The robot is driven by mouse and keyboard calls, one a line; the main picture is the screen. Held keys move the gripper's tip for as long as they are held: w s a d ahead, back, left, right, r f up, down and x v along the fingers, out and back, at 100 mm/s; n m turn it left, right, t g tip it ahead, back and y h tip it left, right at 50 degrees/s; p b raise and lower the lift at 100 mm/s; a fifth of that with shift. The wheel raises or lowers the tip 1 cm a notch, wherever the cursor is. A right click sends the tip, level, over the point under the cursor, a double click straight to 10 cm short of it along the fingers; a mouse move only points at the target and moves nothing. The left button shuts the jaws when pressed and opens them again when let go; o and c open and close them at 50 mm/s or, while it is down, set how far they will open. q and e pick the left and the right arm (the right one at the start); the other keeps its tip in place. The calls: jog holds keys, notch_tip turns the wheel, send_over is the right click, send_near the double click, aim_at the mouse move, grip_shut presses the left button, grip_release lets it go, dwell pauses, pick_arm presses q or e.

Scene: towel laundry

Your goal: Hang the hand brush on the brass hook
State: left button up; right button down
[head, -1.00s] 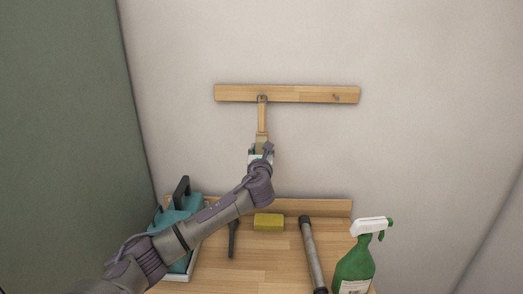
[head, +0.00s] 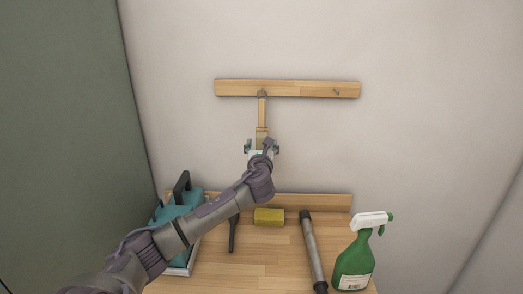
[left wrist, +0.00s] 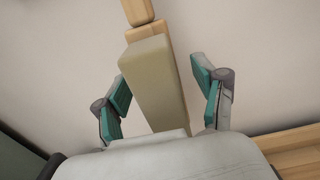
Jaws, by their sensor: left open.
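The hand brush (head: 262,110) hangs upright against the wall, its wooden handle up and its pale bristle block down. Its top end is at the hook (head: 262,93) on the left of the wooden rail (head: 300,89); the hook itself is too small to make out clearly. My left gripper (head: 262,148) is open around the lower end of the brush. In the left wrist view the fingers (left wrist: 165,90) stand apart on both sides of the bristle block (left wrist: 157,80), with gaps. My right gripper is not in view.
A second hook (head: 336,92) on the rail's right is bare. On the wooden bench (head: 265,265) below are a yellow sponge (head: 269,216), a grey tube (head: 312,250), a green spray bottle (head: 354,262), a dark tool (head: 233,235) and a teal item (head: 175,213) in a tray.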

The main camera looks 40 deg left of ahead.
pick_arm(q)
jog(key=v, duration=1.2)
